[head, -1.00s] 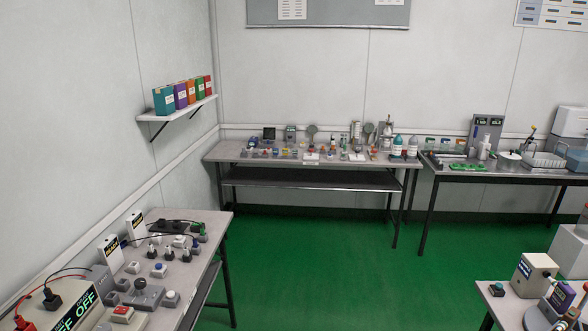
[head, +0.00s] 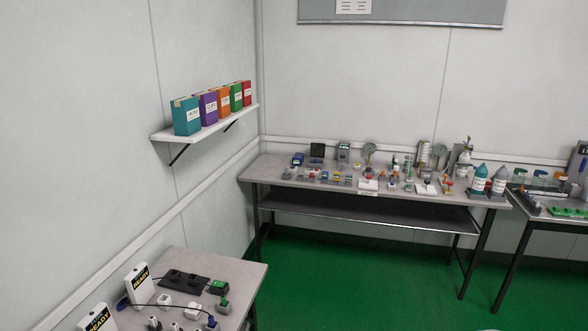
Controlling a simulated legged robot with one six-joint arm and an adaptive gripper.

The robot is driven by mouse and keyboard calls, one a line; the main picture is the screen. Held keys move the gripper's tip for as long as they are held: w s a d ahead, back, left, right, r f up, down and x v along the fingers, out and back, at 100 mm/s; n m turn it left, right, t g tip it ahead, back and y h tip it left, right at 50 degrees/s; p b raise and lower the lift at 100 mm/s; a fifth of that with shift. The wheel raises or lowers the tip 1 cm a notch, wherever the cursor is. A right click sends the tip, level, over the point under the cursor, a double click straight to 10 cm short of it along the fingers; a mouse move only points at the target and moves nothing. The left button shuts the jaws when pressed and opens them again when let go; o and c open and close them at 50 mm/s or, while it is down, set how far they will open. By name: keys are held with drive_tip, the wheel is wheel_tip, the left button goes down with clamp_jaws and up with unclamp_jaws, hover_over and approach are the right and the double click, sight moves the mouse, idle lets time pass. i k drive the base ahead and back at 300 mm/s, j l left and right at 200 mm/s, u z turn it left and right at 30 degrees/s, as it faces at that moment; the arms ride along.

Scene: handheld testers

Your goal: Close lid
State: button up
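A small dark box (head: 317,152) that looks like an open case with a raised lid stands at the back left of the far table (head: 262,170). It is too small to be sure that this is the lid in question. A blue device (head: 298,159) sits just left of it. My gripper is not in view.
A near table (head: 247,277) with testers marked READY stands at the lower left. A wall shelf (head: 212,128) holds several coloured binders. Another table (head: 540,212) is at the right. Green floor (head: 350,285) is clear before the far table.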

sight(317, 149)
drive_tip(key=i, duration=3.65)
